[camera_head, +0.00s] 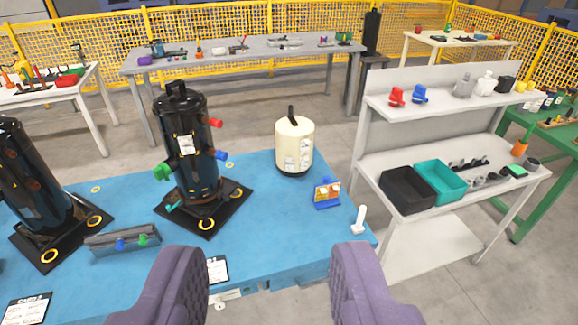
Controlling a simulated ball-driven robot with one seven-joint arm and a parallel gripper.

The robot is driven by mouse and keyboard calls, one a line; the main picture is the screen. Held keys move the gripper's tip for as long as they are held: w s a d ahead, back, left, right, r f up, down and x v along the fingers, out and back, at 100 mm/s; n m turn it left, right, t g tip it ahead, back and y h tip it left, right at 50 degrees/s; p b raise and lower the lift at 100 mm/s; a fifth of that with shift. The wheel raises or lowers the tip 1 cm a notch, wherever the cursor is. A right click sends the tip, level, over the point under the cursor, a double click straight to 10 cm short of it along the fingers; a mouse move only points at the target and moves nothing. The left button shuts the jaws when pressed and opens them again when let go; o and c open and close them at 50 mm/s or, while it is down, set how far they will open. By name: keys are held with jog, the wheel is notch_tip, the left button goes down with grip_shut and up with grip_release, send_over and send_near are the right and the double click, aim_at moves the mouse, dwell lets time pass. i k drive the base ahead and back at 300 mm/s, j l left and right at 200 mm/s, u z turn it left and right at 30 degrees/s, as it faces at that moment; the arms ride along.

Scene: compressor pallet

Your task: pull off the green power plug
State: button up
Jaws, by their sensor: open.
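A black upright compressor (188,150) stands on a black base plate on the blue pallet (262,175). A green plug-like part (162,171) sticks out low on its left side. A red part (215,123) and a blue part (221,155) stick out on its right side. My gripper (270,262) shows as two purple fingers at the bottom, wide apart, with nothing between them. It is nearer the camera than the compressor, below and to the right of the green part in the picture, and touches nothing I can see.
A second black compressor (35,180) is at the far left. A grey holder (105,243) with small blue and green pieces lies in front. A cream tank (294,143), a small blue rack (327,193) and a white handled item (359,219) stand right. A shelf bench (455,220) flanks the pallet.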

aim_at(163, 171)
jog(key=i+l+u, duration=0.1)
jog(key=l, duration=0.25)
jog(key=i+l, duration=0.3)
jog(key=i+l+u, duration=0.15)
jog(key=l, duration=0.2)
jog(key=i+l+u, duration=0.1)
jog(key=i+l, duration=0.3)
jog(key=l, duration=0.35)
jog(key=i+l+u, duration=0.15)
jog(key=l, duration=0.25)
jog(key=l+u, duration=0.25)
jog(key=l, duration=0.4)
jog(key=l+u, duration=0.25)
jog(key=l, duration=0.4)
jog(key=i+j, duration=0.15)
jog(key=j, duration=0.2)
jog(key=i+j+z, duration=0.1)
jog(key=j, duration=0.3)
jog(key=i+j, duration=0.2)
jog(key=j, duration=0.15)
jog(key=i+j+z, duration=0.1)
jog(key=j, duration=0.25)
jog(key=i+j, duration=0.2)
jog(key=j, duration=0.2)
jog(key=i+j+z, duration=0.1)
jog(key=j, duration=0.3)
jog(key=i+j, duration=0.15)
jog(key=j, duration=0.25)
jog(key=i+j+z, duration=0.1)
jog(key=j, duration=0.3)
